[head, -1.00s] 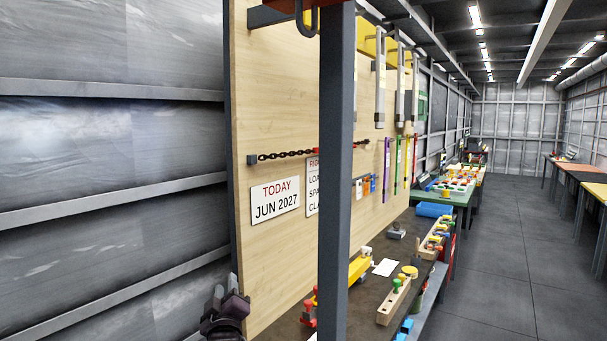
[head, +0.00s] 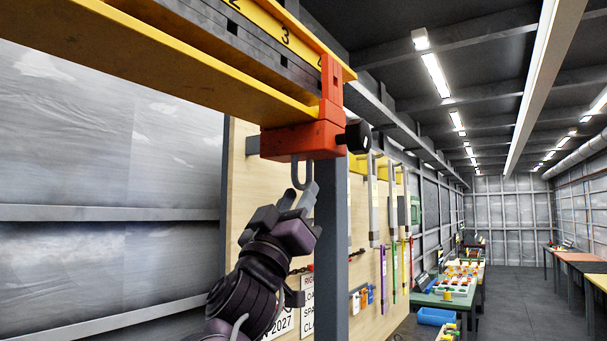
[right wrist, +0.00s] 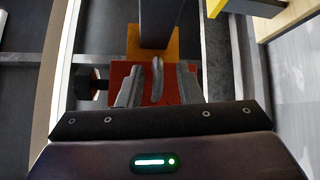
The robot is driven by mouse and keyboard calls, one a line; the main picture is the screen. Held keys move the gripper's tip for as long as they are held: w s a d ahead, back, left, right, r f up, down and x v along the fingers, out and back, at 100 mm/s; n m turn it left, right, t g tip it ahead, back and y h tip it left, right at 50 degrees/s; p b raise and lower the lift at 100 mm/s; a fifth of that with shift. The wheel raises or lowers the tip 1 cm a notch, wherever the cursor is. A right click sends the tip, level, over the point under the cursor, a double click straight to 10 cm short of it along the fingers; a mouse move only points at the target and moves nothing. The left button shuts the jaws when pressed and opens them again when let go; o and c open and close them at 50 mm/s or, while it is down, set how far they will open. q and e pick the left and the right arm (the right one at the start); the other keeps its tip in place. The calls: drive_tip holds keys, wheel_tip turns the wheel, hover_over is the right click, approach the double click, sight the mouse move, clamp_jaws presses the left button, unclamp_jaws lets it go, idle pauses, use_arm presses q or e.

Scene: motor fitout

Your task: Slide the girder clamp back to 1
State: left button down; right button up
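The yellow girder (head: 215,72) runs overhead from upper left, with the figures 2, 3 and a partly covered 4 on its edge. The orange-red girder clamp (head: 300,140) sits at its right end, by the 4. It has a black knob (head: 356,137) on its right side and a grey loop (head: 302,178) hanging below. My right gripper (head: 300,197) points up from below, its fingertips at the loop. In the right wrist view the gripper (right wrist: 158,88) is open, with the loop (right wrist: 157,82) between its fingers and gaps showing. The left gripper is out of view.
A dark grey post (head: 332,235) stands just right of my right gripper. A wooden board (head: 240,180) with signs and hanging tools is behind. A green bench (head: 445,295) and a blue bin (head: 435,316) stand further back. The floor aisle at right is clear.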

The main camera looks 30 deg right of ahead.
sight(304, 187)
drive_tip(key=p+x, duration=0.1)
drive_tip(key=x, duration=0.2)
drive_tip(key=shift+s+d+r, duration=0.1)
drive_tip(key=shift+c, duration=0.4)
clamp_jaws()
